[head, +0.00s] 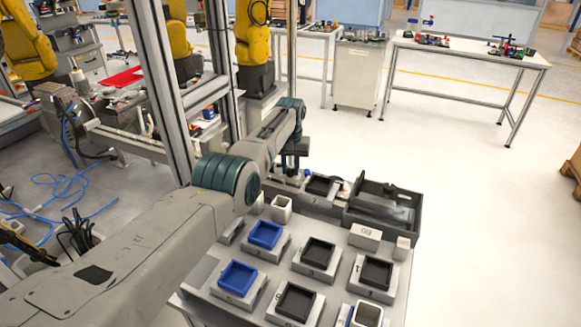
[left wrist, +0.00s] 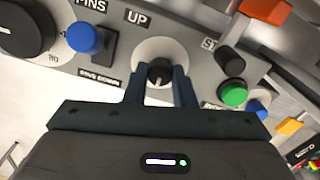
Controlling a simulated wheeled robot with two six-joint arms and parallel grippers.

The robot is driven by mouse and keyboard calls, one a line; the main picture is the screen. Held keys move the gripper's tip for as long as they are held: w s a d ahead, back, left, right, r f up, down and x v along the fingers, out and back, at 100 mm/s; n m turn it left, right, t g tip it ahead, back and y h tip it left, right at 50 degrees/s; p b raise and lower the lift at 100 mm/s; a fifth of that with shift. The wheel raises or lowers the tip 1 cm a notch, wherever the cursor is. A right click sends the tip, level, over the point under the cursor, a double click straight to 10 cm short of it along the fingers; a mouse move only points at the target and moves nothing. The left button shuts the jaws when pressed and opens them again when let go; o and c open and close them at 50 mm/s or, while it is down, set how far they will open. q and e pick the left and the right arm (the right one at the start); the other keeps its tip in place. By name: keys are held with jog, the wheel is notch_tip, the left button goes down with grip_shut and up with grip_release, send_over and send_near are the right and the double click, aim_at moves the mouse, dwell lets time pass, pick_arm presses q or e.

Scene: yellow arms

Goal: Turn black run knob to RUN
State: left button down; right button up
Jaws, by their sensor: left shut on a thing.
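A small black knob (left wrist: 160,72) with a white pointer mark sits on a round light plate on the grey control panel (left wrist: 200,48) in the left wrist view. An "UP" label is above it. My left gripper (left wrist: 160,88) is shut on this knob, one dark finger on each side. The label naming this knob cannot be read. In the head view my left gripper (head: 292,165) reaches down at the far side of the grey table; the knob is hidden there. My right gripper is not in view.
In the left wrist view, a blue button (left wrist: 85,38), a larger black dial (left wrist: 25,28), a green button (left wrist: 234,94) and a black button (left wrist: 230,60) surround the knob. In the head view, blue trays (head: 265,235) and black trays (head: 318,251) stand on the table.

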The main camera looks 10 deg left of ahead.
pick_arm(q)
jog(key=m, duration=0.4)
jog(key=shift+m, duration=2.9)
jog(key=c, duration=1.2)
grip_release()
